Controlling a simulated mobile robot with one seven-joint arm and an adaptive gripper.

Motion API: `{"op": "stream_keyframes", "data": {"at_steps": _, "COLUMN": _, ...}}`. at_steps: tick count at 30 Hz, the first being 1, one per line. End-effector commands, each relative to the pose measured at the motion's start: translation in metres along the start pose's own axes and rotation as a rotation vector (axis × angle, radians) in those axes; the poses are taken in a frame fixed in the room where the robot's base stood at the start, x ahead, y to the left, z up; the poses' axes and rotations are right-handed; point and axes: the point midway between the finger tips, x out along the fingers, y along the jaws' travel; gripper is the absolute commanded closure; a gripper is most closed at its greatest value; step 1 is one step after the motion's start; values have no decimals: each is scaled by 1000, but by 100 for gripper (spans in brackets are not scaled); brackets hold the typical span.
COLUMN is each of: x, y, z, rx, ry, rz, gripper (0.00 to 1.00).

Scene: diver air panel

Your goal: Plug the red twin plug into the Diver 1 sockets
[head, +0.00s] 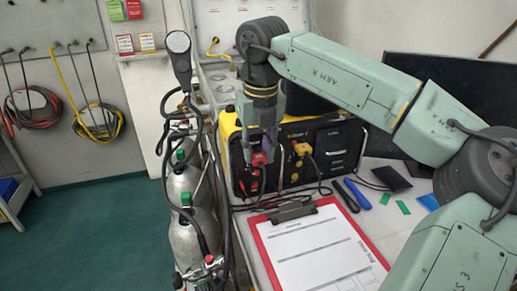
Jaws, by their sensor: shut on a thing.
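My gripper (261,149) points down in front of the left part of the yellow-and-black air panel (337,143). It is shut on the red twin plug (260,159), which shows just below the fingers close to the panel face. From this view I cannot tell whether the plug touches the panel or its pins are in any socket. The gripper and plug hide the Diver 1 sockets. Small red parts (254,172) show just below the plug. A yellow plug (303,149) sits at the panel's right-hand sockets, its cable hanging down.
Grey gas cylinders (189,236) with black hoses stand left of the panel. A red clipboard (375,252) lies on the table in front. A blue-handled tool (358,194), green pieces (403,207) and a dark pouch (391,179) lie to the right. A dark screen (440,80) stands behind my arm.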

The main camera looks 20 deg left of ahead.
Motion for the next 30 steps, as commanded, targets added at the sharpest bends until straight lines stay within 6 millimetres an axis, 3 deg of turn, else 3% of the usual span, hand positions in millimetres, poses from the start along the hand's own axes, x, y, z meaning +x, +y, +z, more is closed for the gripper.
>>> {"op": "stream_keyframes", "data": {"at_steps": 19, "x": -1, "y": 0, "z": 5, "rx": 1, "ry": -6, "rz": 0, "gripper": 100}}
{"op": "stream_keyframes", "data": {"at_steps": 20, "x": -1, "y": 0, "z": 5, "rx": 1, "ry": -6, "rz": 0, "gripper": 72}}
{"op": "stream_keyframes", "data": {"at_steps": 30, "x": 0, "y": 0, "z": 4, "rx": 1, "ry": -4, "rz": 0, "gripper": 49}}
